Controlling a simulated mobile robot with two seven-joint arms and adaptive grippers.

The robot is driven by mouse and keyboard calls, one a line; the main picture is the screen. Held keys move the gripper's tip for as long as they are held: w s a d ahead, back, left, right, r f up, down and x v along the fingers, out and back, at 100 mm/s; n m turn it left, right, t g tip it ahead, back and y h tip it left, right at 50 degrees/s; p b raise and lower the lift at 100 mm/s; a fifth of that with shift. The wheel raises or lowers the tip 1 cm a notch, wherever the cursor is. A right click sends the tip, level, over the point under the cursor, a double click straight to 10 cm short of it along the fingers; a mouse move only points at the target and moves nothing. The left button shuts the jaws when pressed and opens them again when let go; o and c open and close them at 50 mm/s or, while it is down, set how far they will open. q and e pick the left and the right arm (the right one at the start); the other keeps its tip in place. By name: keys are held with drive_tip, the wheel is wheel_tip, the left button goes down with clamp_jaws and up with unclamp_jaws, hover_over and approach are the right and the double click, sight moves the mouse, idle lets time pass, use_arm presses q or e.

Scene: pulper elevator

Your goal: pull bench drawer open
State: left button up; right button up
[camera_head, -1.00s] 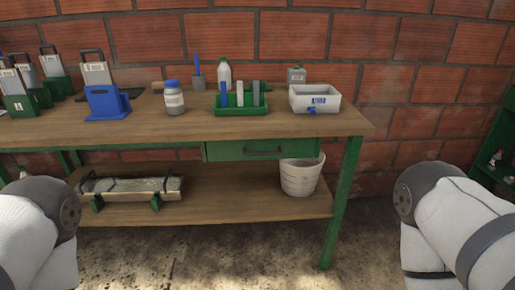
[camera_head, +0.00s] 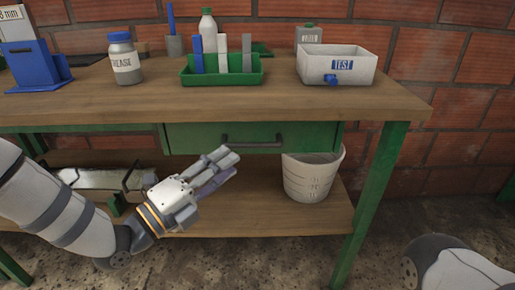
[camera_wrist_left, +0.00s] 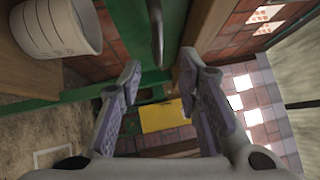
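The green bench drawer (camera_head: 190,138) sits under the wooden bench top and looks shut. Its dark bar handle (camera_head: 252,143) runs across the middle of its front. In the left wrist view the handle (camera_wrist_left: 158,35) shows ahead, above the gap between the fingers. My left gripper (camera_head: 225,168) is in front of the drawer, a little below and left of the handle. In the left wrist view its fingers (camera_wrist_left: 163,98) are spread apart with nothing between them, not touching the handle. My right gripper is out of frame; only part of my right arm shows.
A white bucket (camera_head: 313,175) stands on the lower shelf (camera_head: 270,212) right of my left gripper. A metal trough (camera_head: 95,180) lies at left.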

sight(255, 143)
use_arm(q)
drive_tip(key=x, duration=0.9)
drive_tip(key=shift+f+b, duration=0.1)
drive_tip(key=shift+b, duration=0.25)
clamp_jaws()
